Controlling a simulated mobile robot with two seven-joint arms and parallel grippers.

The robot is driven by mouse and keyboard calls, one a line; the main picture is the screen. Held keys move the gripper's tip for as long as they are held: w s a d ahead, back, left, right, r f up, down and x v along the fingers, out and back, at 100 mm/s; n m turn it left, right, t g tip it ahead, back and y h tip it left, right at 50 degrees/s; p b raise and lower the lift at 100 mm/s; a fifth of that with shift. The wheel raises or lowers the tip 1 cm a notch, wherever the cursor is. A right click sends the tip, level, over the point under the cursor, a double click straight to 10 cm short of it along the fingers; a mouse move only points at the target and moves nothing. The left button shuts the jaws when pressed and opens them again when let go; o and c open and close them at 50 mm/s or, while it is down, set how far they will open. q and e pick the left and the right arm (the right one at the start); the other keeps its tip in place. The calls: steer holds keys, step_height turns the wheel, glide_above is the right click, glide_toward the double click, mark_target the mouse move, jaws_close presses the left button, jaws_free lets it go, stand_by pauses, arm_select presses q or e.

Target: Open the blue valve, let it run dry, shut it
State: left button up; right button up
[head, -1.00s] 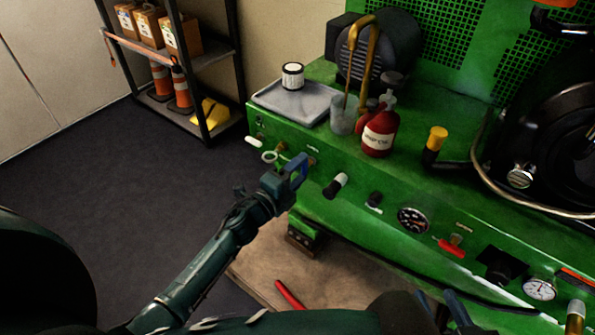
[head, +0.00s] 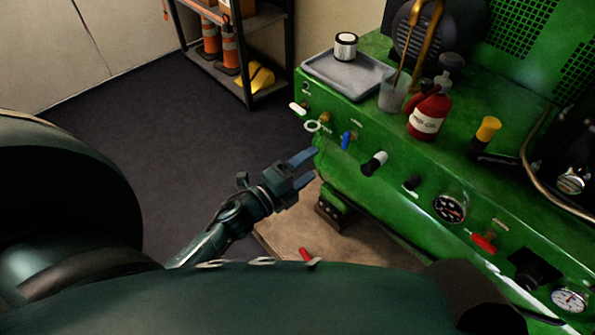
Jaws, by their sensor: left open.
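The blue valve (head: 347,140) is a small blue lever on the front panel of the green machine (head: 395,186), pointing roughly downward. My left gripper (head: 312,166) is open and empty, its two bluish fingers apart, just left of and below the blue valve in the picture. A gap shows between the fingertips and the lever. I cannot see any liquid running from the valve. My right gripper is not in view.
A white handle (head: 298,108) and a pale ring (head: 313,127) sit left of the valve; a black-and-white knob (head: 374,164) sits right. A grey tray (head: 345,77), beaker (head: 392,97) and red bottle (head: 428,117) stand on top. Dark floor (head: 180,150) is clear at left.

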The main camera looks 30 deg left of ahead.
arm_select(q)
steer(key=v, duration=0.2)
steer(key=shift+s+a, duration=0.1)
steer(key=shift+s, duration=0.25)
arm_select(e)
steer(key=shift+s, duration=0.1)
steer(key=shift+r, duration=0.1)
arm_select(q)
steer(key=s+d+r+n+g+y, duration=0.1)
steer(key=s+d+r+n, duration=0.2)
steer(key=s+n, duration=0.5)
steer(key=s+d+r+n+g+y, duration=0.1)
steer(key=s+d+r+n+g, duration=0.2)
steer(key=n, duration=0.8)
step_height(320, 180, up, 6)
steer(key=s+g+p, duration=0.1)
steer(key=g+p, duration=0.1)
steer(key=p, duration=1.7)
steer(key=shift+s+d+y, duration=0.2)
steer(key=shift+d+y, duration=0.1)
steer(key=shift+d, duration=0.2)
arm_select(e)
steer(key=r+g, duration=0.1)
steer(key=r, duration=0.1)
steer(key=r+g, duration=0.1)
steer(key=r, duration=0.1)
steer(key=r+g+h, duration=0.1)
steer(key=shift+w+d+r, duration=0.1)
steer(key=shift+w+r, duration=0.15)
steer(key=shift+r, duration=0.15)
